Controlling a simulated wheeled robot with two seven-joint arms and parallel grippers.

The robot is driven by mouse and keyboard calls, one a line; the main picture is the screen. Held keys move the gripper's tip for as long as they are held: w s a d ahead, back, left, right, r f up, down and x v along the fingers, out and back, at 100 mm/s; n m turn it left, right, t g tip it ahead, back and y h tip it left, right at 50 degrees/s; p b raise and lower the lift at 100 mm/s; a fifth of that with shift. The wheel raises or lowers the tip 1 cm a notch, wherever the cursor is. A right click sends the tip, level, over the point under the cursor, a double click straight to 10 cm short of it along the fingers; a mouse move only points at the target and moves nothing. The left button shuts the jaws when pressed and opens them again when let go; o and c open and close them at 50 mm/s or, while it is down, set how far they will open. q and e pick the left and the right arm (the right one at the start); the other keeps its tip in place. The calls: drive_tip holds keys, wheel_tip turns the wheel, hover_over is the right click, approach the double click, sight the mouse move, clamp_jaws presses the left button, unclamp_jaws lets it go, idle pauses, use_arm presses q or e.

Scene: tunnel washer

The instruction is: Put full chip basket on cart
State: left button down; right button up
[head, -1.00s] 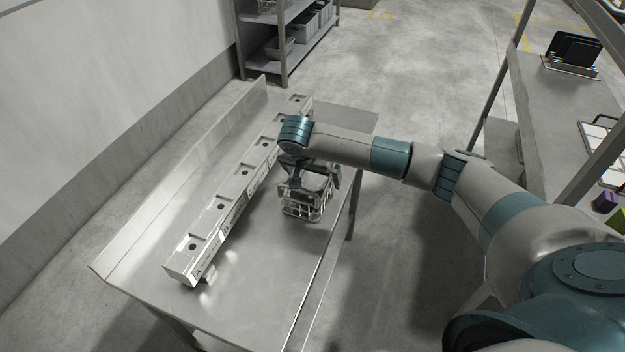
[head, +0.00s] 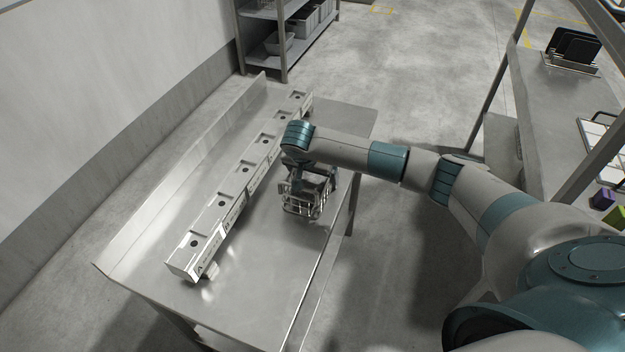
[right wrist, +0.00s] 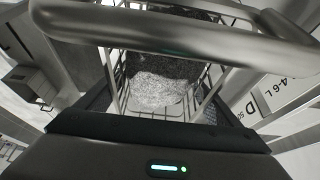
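The wire chip basket (head: 302,207) stands on or just over the steel table, right of the long labelled block. In the right wrist view the basket (right wrist: 190,100) shows thin wire sides and speckled grey and dark contents. A thick metal bar (right wrist: 180,32) crosses close in front of that camera. My right gripper (head: 308,184) is over the basket, its fingers spread apart. Dark finger parts show on both sides of the basket wires in the right wrist view. I cannot tell whether they touch it. My left gripper is not in view. I cannot identify a cart.
The steel table (head: 262,268) has a raised rim along the wall. The long block (head: 220,205) with dark-holed recesses lies along it. A shelf rack (head: 285,40) stands behind. A bench (head: 555,110) with trays is on the right. Open floor (head: 410,250) lies between.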

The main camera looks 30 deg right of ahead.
sight(327, 184)
drive_tip(key=shift+r, duration=0.1)
drive_tip(key=shift+r+b, duration=0.35)
drive_tip(key=shift+r, duration=0.05)
wheel_tip(327, 184, up, 3)
drive_tip(key=shift+w+r+b, duration=0.1)
drive_tip(key=shift+b, duration=0.8)
use_arm(q)
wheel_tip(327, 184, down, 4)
drive_tip(key=b, duration=0.2)
use_arm(e)
drive_tip(key=d, duration=0.1)
drive_tip(key=s+d+r, duration=0.1)
drive_tip(key=d, duration=0.1)
drive_tip(key=d+r, duration=0.1)
drive_tip(key=d, duration=0.1)
drive_tip(key=shift+s+r, duration=0.25)
drive_tip(key=shift+s, duration=0.1)
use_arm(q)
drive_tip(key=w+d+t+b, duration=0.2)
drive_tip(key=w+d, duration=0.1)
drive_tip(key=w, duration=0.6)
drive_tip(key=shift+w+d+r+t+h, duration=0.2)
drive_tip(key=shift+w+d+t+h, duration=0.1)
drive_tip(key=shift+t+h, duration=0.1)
use_arm(e)
drive_tip(key=s+d+r, duration=0.2)
drive_tip(key=d+r, duration=0.2)
drive_tip(key=d, duration=0.2)
drive_tip(key=shift+r, duration=0.2)
